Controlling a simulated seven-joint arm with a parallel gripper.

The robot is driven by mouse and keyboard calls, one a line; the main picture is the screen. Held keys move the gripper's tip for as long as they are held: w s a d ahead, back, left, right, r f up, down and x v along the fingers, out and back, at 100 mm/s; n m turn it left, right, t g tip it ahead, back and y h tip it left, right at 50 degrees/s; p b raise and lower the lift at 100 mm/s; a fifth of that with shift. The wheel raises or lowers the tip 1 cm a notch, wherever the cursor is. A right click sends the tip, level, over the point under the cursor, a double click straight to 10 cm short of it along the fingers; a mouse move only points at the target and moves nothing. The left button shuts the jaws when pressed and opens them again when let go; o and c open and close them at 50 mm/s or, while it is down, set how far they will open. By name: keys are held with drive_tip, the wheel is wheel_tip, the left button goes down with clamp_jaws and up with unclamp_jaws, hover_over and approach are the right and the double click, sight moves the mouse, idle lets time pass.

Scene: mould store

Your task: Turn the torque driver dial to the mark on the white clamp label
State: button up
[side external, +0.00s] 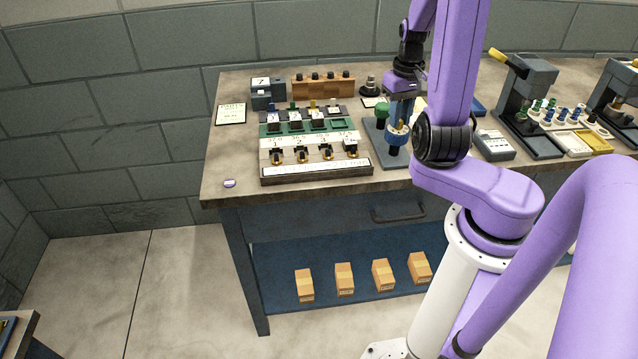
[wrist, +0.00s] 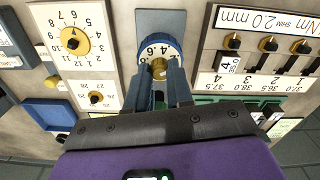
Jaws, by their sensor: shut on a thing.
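The torque driver (side external: 396,139) has a blue body with a white numbered dial ring, and stands on a grey plate. In the wrist view its dial (wrist: 158,47) shows white with dark numerals around a brass-coloured centre. My gripper (wrist: 159,70) is shut on the dial from above, one finger on each side; it also shows in the side view (side external: 400,118). The exact setting is too small to read.
Left of the driver in the side view stand the clamp rack (side external: 315,170), a green tray (side external: 268,129) and a wooden block with knobs (side external: 323,86). A white panel with a yellow knob (wrist: 75,40) flanks the driver. The bench's front left corner is mostly clear.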

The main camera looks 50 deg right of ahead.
drive_tip(key=shift+n, duration=0.8)
drive_tip(key=n, duration=0.2)
drive_tip(key=shift+n, duration=1)
drive_tip(key=n, duration=0.3)
drive_tip(key=o, duration=1.4)
drive_tip(key=shift+c, duration=0.2)
drive_tip(key=shift+r, duration=0.1)
